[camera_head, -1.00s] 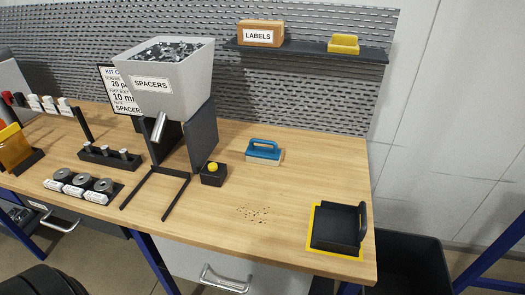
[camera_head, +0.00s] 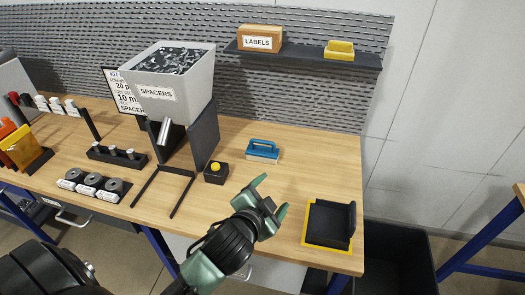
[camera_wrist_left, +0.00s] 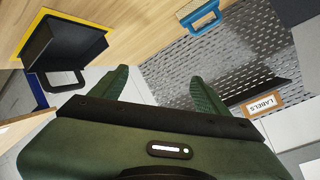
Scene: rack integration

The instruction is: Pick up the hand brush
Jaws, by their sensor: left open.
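The hand brush (camera_head: 263,151) has a blue handle and pale bristles. It lies on the wooden bench, right of the yellow-buttoned box, and its handle shows at the top of the left wrist view (camera_wrist_left: 202,17). My left gripper (camera_head: 272,196) is green, open and empty. In the head view it appears in front of the brush, nearer to me, with a clear gap between them. In the left wrist view its two fingers (camera_wrist_left: 160,90) are spread apart with nothing between them. My right gripper is not in view.
A black dustpan (camera_head: 329,222) sits on a yellow-bordered square at the bench's right end. The spacers hopper (camera_head: 167,85) and button box (camera_head: 216,172) stand left of the brush. A shelf (camera_head: 310,54) holds a labels box. A black bin (camera_head: 395,255) stands beyond the bench.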

